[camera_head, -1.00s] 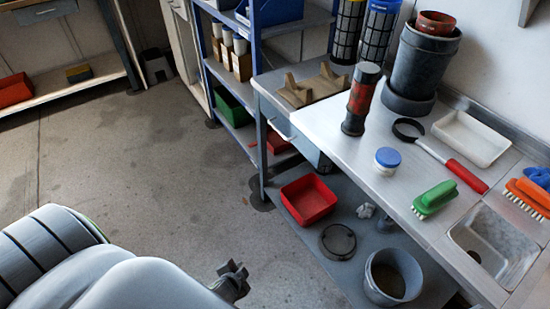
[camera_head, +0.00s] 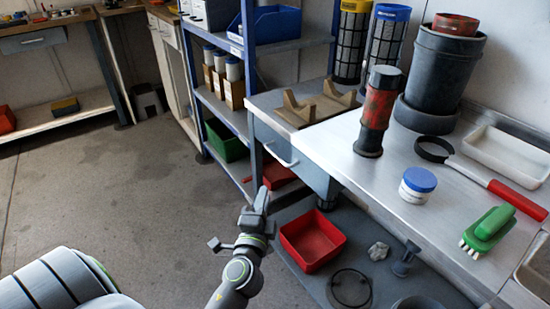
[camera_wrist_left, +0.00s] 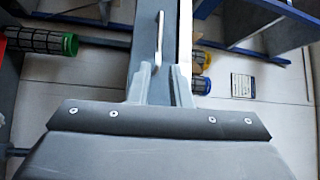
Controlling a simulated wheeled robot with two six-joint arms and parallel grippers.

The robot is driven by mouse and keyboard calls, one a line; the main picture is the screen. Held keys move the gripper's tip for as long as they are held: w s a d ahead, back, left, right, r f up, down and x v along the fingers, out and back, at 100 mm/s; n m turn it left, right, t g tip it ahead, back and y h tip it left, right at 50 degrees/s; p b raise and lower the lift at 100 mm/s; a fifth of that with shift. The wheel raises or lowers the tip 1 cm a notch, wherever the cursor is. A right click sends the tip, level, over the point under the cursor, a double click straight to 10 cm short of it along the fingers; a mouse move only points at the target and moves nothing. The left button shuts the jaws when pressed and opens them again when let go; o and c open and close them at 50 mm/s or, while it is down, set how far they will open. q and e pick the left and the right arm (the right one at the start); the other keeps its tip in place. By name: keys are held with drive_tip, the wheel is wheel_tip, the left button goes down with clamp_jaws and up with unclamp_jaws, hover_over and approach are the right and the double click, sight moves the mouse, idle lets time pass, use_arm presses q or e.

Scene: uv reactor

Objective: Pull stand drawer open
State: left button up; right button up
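The stand drawer (camera_head: 310,176) is a grey-blue front under the left end of the metal worktop and looks shut. Its pale bar handle (camera_head: 280,154) is on the drawer front. In the left wrist view the handle (camera_wrist_left: 159,42) stands upright in the picture, just beyond the fingertips and roughly in line with the gap between them. My left gripper (camera_head: 262,198) is in front of and below the drawer in the head view. In the left wrist view its two fingers (camera_wrist_left: 161,76) are apart with nothing between them. My right gripper is not in view.
A red bin (camera_head: 312,241) sits on the lower shelf below the drawer. A blue shelf rack (camera_head: 249,70) stands to the left. A red-black cylinder (camera_head: 376,112), a blue-lidded jar (camera_head: 416,186) and a green brush (camera_head: 487,230) are on the worktop. The floor at left is clear.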

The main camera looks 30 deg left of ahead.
sight(275, 154)
use_arm(q)
drive_tip(key=x, duration=1.6)
drive_tip(key=shift+c, duration=0.5)
clamp_jaws()
